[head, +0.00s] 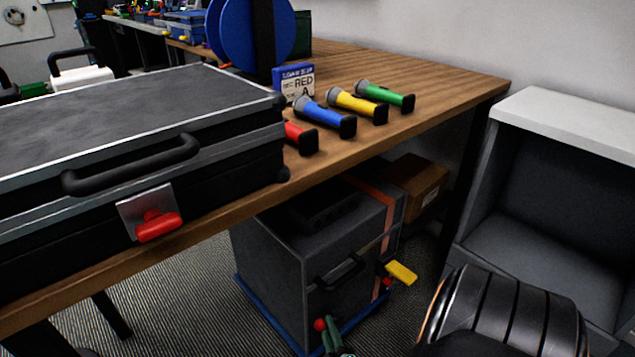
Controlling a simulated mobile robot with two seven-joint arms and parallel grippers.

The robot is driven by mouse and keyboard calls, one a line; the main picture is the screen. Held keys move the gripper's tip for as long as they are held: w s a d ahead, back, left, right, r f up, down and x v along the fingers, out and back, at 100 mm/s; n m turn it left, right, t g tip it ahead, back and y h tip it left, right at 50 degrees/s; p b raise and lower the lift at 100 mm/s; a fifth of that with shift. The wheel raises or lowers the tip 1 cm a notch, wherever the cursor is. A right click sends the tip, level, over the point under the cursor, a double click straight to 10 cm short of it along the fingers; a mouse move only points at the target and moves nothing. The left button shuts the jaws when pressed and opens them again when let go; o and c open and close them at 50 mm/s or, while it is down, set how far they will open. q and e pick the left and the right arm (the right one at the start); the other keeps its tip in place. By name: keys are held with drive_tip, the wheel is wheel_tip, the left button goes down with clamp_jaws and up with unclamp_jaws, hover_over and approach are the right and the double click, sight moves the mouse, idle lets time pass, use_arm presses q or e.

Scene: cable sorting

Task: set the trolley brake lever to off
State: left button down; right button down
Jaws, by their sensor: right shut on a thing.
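A dark grey cabinet (275,265) with a black handle and an orange stripe stands on a blue trolley base (262,313) under the table. A small red knob (320,324) shows low in front of the trolley and looks like the end of the brake lever. My right gripper (330,338) is at the bottom edge of the head view, shut on the lever just beside the red knob. Its green fingers hide most of the lever, so its exact setting is unclear. My left gripper is not in view.
A yellow tab (400,272) juts from the cabinet's right side. A cardboard box (415,186) lies behind. A grey shelf unit (545,220) stands right.

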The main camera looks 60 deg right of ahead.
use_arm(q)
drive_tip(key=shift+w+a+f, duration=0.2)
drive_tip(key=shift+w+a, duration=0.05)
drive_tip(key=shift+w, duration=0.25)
use_arm(e)
drive_tip(key=shift+w+a+r+n, duration=0.1)
drive_tip(key=shift+w+a+n, duration=0.2)
drive_tip(key=shift+w+a, duration=0.2)
drive_tip(key=c, duration=0.8)
unclamp_jaws()
drive_tip(key=shift+c, duration=0.2)
drive_tip(key=shift+o, duration=0.4)
drive_tip(key=shift+s+d, duration=0.15)
drive_tip(key=shift+s, duration=0.05)
drive_tip(key=shift+s, duration=0.15)
